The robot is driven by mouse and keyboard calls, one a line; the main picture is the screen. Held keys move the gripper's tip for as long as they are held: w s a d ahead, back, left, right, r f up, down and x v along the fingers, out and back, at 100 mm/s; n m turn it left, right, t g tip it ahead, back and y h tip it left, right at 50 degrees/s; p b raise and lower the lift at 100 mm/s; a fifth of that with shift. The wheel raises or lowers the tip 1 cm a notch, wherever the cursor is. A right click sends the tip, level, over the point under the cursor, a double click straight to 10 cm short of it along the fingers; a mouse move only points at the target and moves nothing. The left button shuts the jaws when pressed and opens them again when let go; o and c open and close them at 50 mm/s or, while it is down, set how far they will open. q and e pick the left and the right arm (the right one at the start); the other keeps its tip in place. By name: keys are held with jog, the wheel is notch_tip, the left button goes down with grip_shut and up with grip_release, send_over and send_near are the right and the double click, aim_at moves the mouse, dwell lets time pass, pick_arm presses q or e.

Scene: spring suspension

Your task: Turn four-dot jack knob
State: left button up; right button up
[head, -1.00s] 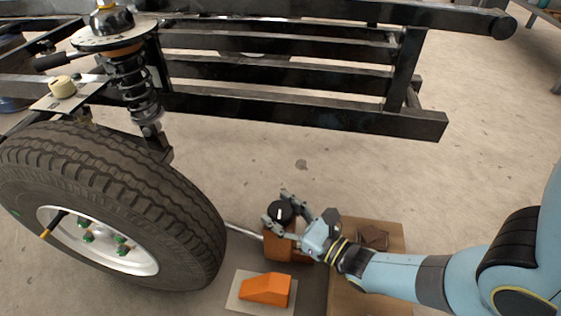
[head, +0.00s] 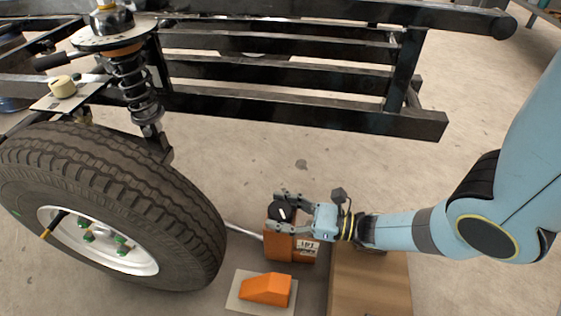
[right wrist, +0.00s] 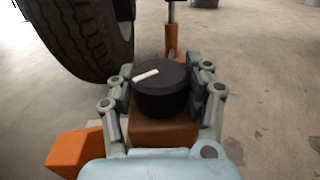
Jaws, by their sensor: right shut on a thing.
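The jack is an orange box (head: 277,245) with a black round knob (head: 280,212) on top that bears a white pointer line. A label with dark marks shows on its side, too small to read surely. My right gripper (head: 282,213) has its fingers on both sides of the knob and is shut on it. In the right wrist view the knob (right wrist: 160,90) sits between the two fingers, its white line pointing to the left and slightly toward me. The dots on the jack cannot be made out. My left gripper is not in view.
A big tyre (head: 120,200) with a silver rim stands left of the jack. An orange wedge (head: 266,289) lies on a pale plate in front. A cardboard box (head: 370,290) is under my right forearm. A black frame (head: 300,110) and coil spring (head: 135,85) are behind.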

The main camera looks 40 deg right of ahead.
jog(key=shift+n+g+y, duration=0.6)
jog(key=shift+y, duration=0.1)
jog(key=o, duration=1.2)
jog(key=shift+v, duration=3.8)
